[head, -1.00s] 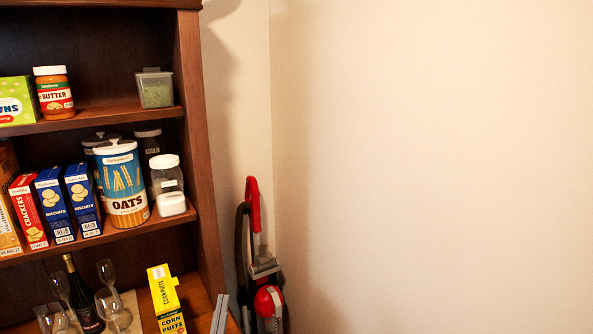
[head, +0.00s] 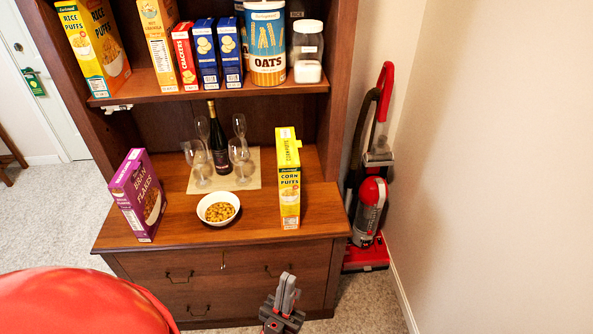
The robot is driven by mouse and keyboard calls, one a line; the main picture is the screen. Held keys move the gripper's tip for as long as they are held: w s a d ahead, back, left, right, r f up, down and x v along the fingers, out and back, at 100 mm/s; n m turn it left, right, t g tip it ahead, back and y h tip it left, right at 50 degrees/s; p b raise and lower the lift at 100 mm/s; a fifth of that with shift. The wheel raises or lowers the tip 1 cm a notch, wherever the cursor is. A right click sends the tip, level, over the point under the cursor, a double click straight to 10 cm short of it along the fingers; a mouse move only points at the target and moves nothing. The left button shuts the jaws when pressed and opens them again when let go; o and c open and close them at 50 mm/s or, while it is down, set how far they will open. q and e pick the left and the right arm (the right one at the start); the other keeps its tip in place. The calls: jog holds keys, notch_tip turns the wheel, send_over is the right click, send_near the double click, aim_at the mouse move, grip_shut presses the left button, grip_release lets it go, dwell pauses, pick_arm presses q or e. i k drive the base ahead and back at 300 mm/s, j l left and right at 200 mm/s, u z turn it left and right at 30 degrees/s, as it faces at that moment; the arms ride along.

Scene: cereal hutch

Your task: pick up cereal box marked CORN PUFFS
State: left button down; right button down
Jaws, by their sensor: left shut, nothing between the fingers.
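The yellow cereal box marked CORN PUFFS (head: 289,190) stands upright on the right part of the wooden counter (head: 170,228). Its narrow printed side faces me. My left gripper (head: 287,281) is low in front of the drawers, below the counter's front edge and apart from the box. Its fingers are together with nothing between them. My right gripper is out of view.
A white bowl of cereal (head: 218,209) sits left of the box. A purple BRAN FLAKES box (head: 138,194) stands farther left. Wine glasses (head: 239,152) and a dark bottle (head: 218,140) stand behind. A red vacuum cleaner (head: 371,205) leans right of the hutch.

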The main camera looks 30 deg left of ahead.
aim_at(288, 175)
jog(key=i+j+z, duration=0.15)
jog(key=j+z, duration=0.2)
jog(key=j, duration=0.75)
jog(key=j+z, duration=0.4)
jog(key=j, duration=0.65)
jog(key=i+j+u, duration=0.05)
